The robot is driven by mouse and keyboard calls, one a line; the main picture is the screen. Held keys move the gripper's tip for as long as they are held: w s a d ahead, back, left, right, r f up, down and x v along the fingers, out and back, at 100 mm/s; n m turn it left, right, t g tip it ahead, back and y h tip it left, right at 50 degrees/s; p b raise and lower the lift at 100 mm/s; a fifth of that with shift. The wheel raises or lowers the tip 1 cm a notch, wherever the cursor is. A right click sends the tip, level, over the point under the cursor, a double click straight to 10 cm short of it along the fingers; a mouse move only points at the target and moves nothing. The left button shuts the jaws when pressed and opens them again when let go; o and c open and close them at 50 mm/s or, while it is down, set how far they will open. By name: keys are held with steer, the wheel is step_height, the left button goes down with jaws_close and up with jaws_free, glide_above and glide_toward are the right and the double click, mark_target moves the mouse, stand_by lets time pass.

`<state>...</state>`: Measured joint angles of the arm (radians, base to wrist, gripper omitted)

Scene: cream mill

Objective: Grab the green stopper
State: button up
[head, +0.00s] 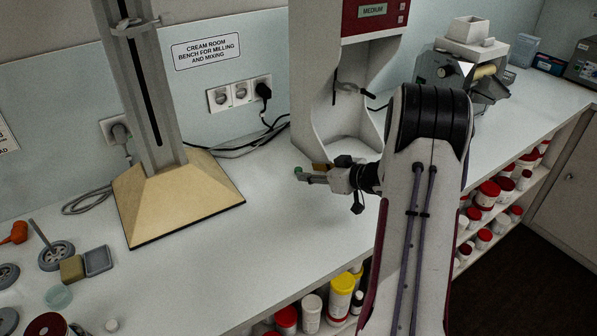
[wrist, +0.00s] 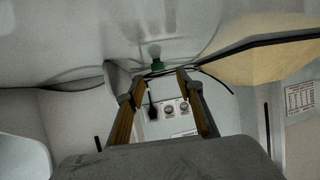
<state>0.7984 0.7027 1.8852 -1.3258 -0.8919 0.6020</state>
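The small green stopper (head: 298,170) sits on the white bench top in the head view, right at the tips of my gripper (head: 312,174). It also shows in the wrist view (wrist: 156,64), small and dark green, just beyond the fingertips and roughly midway between them. My gripper (wrist: 160,78) is open there, its two fingers spread apart with nothing between them. The gripper reaches in low and nearly level from the right in the head view. I cannot tell whether a finger touches the stopper.
A stand with a wooden base (head: 178,197) is left of the gripper. A white machine with a red panel (head: 375,17) stands behind it. Black cables (head: 262,135) run along the wall by the sockets (head: 239,94). The bench front of the gripper is clear.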

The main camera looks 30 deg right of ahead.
mark_target(300, 169)
steer(key=shift+x, duration=2.6)
steer(key=shift+d, duration=0.2)
steer(key=c, duration=0.8)
